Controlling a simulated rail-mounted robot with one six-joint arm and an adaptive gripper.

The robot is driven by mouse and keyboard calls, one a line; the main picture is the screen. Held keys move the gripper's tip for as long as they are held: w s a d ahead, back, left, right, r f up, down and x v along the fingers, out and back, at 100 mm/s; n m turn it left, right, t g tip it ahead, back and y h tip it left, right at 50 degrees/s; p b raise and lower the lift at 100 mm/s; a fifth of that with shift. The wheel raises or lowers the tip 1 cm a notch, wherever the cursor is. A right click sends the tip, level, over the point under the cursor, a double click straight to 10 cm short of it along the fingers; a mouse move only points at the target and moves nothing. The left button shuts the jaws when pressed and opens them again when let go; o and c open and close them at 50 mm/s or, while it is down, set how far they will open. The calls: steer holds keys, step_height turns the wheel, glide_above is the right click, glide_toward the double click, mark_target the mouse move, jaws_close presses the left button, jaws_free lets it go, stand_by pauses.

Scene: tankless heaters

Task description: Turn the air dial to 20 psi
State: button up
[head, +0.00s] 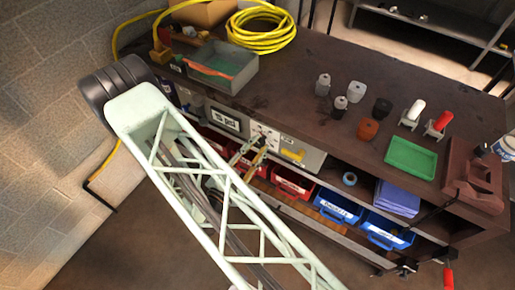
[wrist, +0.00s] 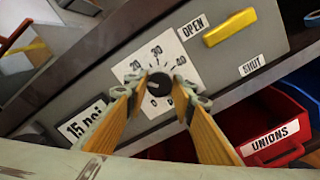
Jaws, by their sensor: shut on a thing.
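The air dial is a small black round knob (wrist: 159,84) on a white scale plate (wrist: 187,70) fixed to the front of a grey box. Numbers 20, 30 and 40 show around it; where the knob points is not clear. In the head view my gripper (head: 254,151) is at the box front, and the knob is hidden there.
A yellow handle (wrist: 230,27) with OPEN and SHUT labels is right of the dial. A red bin marked UNIONS (wrist: 270,128) and blue bins (head: 338,206) sit on the shelf below. The benchtop (head: 290,65) carries a grey tray (head: 222,66), a yellow hose and small parts.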

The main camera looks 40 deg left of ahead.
steer(key=shift+f+m+b, duration=0.1)
steer(key=shift+m+b, duration=0.55)
steer(key=shift+m, duration=0.55)
steer(key=o, duration=0.8)
steer(key=shift+o, duration=0.2)
steer(key=shift+s, duration=0.1)
steer(key=s, duration=1.1)
steer(key=shift+s+d, duration=0.35)
steer(key=shift+s, duration=0.05)
